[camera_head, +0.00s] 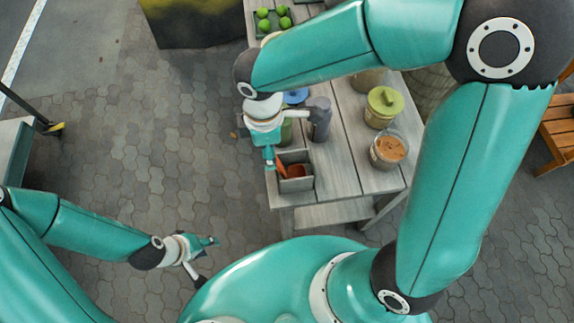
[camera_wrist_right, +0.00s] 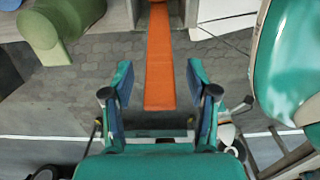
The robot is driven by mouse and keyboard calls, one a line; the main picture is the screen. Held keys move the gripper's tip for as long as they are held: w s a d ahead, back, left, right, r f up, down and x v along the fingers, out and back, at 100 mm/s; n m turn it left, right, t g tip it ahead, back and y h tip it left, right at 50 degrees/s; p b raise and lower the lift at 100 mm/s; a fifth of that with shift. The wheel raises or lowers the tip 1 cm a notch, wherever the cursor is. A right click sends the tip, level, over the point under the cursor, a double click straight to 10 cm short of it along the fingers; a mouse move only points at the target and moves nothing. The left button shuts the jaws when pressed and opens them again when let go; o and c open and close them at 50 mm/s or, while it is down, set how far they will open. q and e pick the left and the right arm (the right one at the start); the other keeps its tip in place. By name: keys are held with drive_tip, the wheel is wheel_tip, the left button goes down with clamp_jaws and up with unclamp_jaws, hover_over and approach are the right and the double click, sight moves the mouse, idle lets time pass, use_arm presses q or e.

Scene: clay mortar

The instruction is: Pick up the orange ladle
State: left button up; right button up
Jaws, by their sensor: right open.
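The orange ladle (camera_head: 281,168) stands in a small grey box (camera_head: 296,185) at the near left end of the wooden table. Its flat orange handle (camera_wrist_right: 160,60) runs down the middle of the right wrist view, and its end shows between the fingers. My right gripper (camera_wrist_right: 160,85) is open, with one finger on each side of the handle and a gap to each. In the head view it hangs just left of the box. My left gripper (camera_head: 208,241) is away from the table at lower left; its finger opening cannot be made out.
A grey bottle (camera_head: 319,120) is close behind the box. Green fruits (camera_head: 264,24) lie at the far end.

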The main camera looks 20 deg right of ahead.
wheel_tip(320, 180, down, 2)
drive_tip(key=shift+f, duration=0.1)
clamp_jaws()
idle(0.5)
wheel_tip(320, 180, up, 20)
idle(0.6)
drive_tip(key=c, duration=0.8)
unclamp_jaws()
clamp_jaws()
